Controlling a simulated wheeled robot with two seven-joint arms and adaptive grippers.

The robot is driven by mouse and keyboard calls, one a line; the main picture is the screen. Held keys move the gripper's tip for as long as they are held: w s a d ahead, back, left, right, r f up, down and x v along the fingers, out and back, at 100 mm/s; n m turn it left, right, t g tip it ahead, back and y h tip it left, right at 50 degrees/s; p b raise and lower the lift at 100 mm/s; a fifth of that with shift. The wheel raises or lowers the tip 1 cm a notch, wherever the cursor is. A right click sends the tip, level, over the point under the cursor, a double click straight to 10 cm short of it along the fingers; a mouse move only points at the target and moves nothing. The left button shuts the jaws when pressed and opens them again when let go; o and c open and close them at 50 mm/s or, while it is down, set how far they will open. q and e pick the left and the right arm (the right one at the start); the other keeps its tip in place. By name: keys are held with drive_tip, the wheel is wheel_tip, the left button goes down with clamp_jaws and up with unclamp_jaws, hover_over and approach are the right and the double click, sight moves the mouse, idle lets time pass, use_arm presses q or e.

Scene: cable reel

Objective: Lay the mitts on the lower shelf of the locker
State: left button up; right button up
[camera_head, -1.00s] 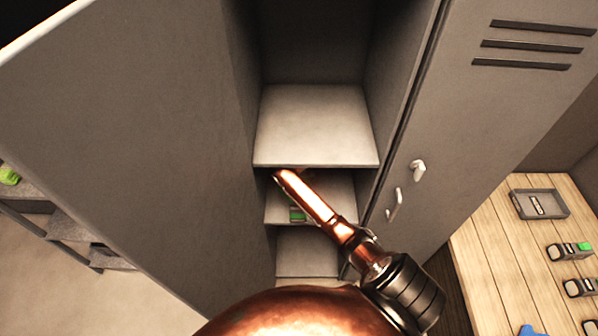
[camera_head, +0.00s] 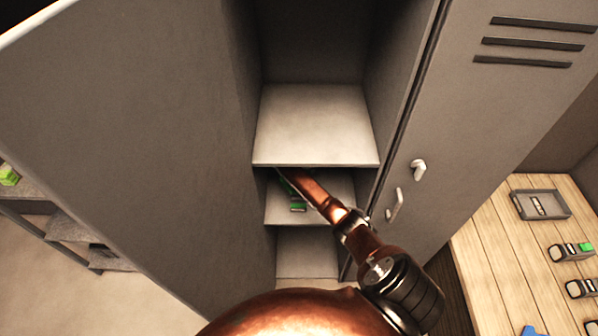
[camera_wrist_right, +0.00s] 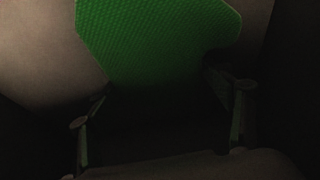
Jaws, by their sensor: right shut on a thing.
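The grey locker stands open in the head view. My right arm reaches in below its upper shelf (camera_head: 315,125), over the lower shelf (camera_head: 340,205). My right gripper (camera_wrist_right: 162,108) is hidden in the head view by the upper shelf and my arm. In the right wrist view its fingers are shut on the mitts (camera_wrist_right: 155,40), of which a green textured part shows. Small green patches of the mitts (camera_head: 298,207) show beside my arm, just over the lower shelf; whether they touch it I cannot tell. My left gripper is out of view.
The open locker door (camera_head: 130,130) fills the left side. A closed locker door (camera_head: 480,110) with handles is close on the right. A wooden bench (camera_head: 500,250) with a grey tray (camera_head: 540,204) and small devices is at the right. The upper shelf is bare.

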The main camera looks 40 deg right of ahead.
sight(299, 194)
drive_tip(key=shift+f, duration=0.1)
drive_tip(key=o, duration=1.3)
drive_tip(key=shift+a+r, duration=0.1)
drive_tip(key=shift+r, duration=0.35)
drive_tip(key=v, duration=0.2)
drive_tip(key=shift+s+a+r+p, duration=0.2)
drive_tip(key=shift+r+p, duration=0.1)
drive_tip(key=shift+p, duration=0.1)
drive_tip(key=s+a, duration=0.2)
drive_tip(key=s, duration=0.1)
drive_tip(key=s+a, duration=0.5)
drive_tip(key=s, duration=0.1)
drive_tip(key=shift+a+f+p, duration=0.2)
drive_tip(key=shift+p, duration=0.15)
